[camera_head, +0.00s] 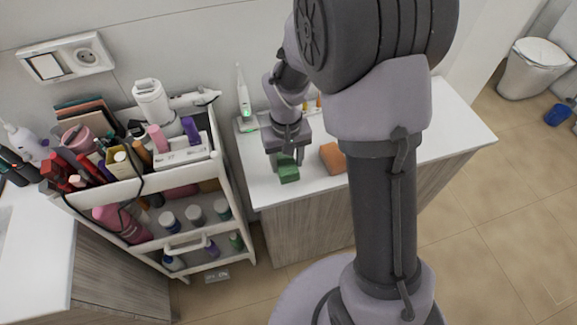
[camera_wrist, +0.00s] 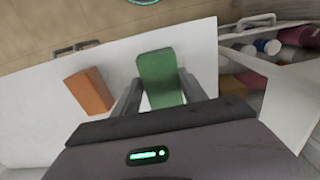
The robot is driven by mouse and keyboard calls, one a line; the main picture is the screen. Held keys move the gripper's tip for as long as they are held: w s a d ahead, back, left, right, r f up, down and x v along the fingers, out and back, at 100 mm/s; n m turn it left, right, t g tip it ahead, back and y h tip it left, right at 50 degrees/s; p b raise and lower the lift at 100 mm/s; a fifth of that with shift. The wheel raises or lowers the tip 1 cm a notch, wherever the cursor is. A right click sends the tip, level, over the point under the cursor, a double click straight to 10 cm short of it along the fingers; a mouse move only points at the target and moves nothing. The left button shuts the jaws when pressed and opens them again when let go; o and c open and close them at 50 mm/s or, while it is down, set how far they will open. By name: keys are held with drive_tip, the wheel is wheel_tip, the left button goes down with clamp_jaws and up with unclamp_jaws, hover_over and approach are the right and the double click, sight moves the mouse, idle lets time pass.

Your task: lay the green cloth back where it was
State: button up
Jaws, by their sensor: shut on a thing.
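The green cloth (camera_head: 288,168) looks like a small folded block and is at the left end of the white counter, near its front edge. My gripper (camera_head: 286,158) points down at it and is shut on it. In the wrist view the green cloth (camera_wrist: 161,80) sits between my two fingers (camera_wrist: 158,92). I cannot tell whether the cloth touches the counter or is held just above it.
An orange block (camera_head: 333,158), also in the wrist view (camera_wrist: 89,92), lies beside the cloth on the white counter (camera_head: 440,125). An electric toothbrush (camera_head: 243,95) stands behind. A crowded white cart (camera_head: 232,190) stands close on the left. The counter's right part is clear.

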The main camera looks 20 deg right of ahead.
sight(288, 167)
drive_tip(key=f, duration=0.1)
drive_tip(key=f+b, duration=0.1)
drive_tip(key=f, duration=0.2)
drive_tip(key=shift+w+d+b, duration=0.35)
drive_tip(key=shift+d+b, duration=0.05)
drive_tip(key=shift+r, duration=0.2)
drive_tip(key=shift+f, duration=0.15)
drive_tip(key=o, duration=1.2)
